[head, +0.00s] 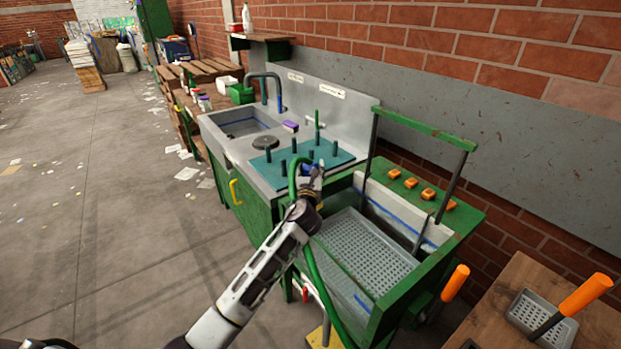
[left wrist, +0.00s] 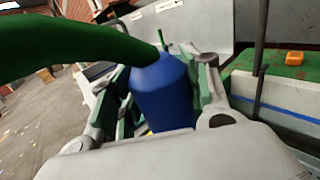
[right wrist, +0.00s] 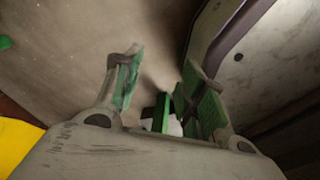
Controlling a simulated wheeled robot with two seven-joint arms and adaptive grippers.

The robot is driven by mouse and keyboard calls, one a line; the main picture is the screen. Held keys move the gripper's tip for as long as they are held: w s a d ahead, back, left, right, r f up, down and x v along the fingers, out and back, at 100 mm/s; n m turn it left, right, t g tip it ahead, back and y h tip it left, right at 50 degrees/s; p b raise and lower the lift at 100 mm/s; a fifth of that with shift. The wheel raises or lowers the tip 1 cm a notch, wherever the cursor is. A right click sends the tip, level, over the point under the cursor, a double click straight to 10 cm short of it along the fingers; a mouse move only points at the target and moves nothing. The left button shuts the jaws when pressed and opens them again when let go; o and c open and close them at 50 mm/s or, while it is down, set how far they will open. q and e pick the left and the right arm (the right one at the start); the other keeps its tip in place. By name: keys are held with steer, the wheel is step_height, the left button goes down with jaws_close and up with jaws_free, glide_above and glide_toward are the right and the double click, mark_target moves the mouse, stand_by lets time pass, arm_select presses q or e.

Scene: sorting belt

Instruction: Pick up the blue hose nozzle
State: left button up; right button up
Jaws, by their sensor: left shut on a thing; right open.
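The blue hose nozzle (left wrist: 162,95) sits between the two fingers of my left gripper (left wrist: 155,90), which is shut on it, in the left wrist view. The green hose (left wrist: 70,45) runs from it to the upper left. In the head view my left gripper (head: 313,180) is at the front edge of the teal peg mat, and a small blue part of the nozzle (head: 308,168) shows there; most is hidden. The green hose (head: 308,250) loops down past the gripper to the floor. My right gripper (right wrist: 155,90) is open and empty in the right wrist view.
A teal mat with upright pegs (head: 275,172) lies beside the sink (head: 245,122). A green-framed basin with a grey perforated tray (head: 362,250) and an upright green bar (head: 425,127) stands to the right. A wooden table (head: 590,325) holds orange-handled tools.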

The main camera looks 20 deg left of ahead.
mark_target(311, 162)
arm_select(q)
steer(key=shift+r, duration=1.8)
steer(key=o, duration=0.6)
steer(key=c, duration=0.3)
steer(key=shift+p, duration=0.3)
steer(key=shift+c, duration=0.2)
